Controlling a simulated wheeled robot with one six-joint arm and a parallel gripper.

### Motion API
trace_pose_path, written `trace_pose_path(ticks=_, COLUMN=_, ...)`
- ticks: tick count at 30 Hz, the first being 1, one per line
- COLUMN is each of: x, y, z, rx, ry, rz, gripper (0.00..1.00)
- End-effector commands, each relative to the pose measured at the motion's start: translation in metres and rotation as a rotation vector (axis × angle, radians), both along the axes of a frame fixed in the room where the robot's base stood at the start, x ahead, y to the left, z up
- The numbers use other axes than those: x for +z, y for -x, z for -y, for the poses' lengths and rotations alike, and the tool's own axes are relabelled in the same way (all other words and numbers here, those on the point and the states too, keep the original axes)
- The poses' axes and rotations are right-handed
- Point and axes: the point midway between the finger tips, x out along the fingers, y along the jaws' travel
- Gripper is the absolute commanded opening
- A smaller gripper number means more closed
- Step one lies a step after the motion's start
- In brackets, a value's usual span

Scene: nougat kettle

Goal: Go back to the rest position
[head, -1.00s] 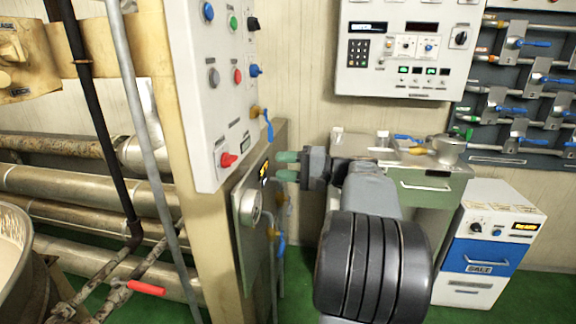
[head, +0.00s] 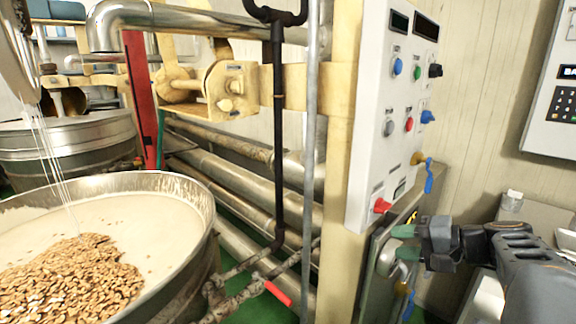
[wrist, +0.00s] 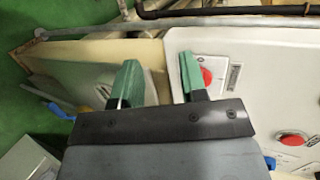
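My gripper (head: 398,242) shows at the lower right of the head view, in front of the lower end of the control panel. Its green-tipped fingers point left. In the wrist view my gripper (wrist: 160,85) has its two green fingers spread apart, with a gap between them and nothing held. The white control panel (head: 392,120) carries several buttons and a red knob (head: 381,205) near its bottom. In the wrist view a red knob (wrist: 207,76) lies just right of the right finger; I cannot tell whether they touch.
A large kettle (head: 205,200) with pale mix and nuts stands at the left. A yellow post (head: 340,150) carries the panel. Steel pipes (head: 240,180) run behind, and a red-handled valve (head: 278,292) sits low in front. A second white panel (head: 550,80) hangs at the right.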

Motion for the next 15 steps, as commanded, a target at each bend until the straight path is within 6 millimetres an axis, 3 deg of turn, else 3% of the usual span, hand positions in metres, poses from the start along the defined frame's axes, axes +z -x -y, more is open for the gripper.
trace_pose_path(ticks=1, x=0.020, y=0.010, z=-0.033, rx=0.063, ry=0.100, rz=-0.075, gripper=0.39)
trace_pose_path(ticks=3, x=0.015, y=0.029, z=-0.062, rx=0.129, ry=0.261, rz=-0.168, gripper=0.39)
trace_pose_path(ticks=6, x=0.012, y=0.059, z=-0.088, rx=0.221, ry=0.505, rz=-0.242, gripper=0.39)
trace_pose_path(ticks=10, x=0.014, y=0.090, z=-0.100, rx=0.321, ry=0.801, rz=-0.244, gripper=0.39)
trace_pose_path(ticks=15, x=0.023, y=0.110, z=-0.102, rx=0.411, ry=1.076, rz=-0.164, gripper=0.39)
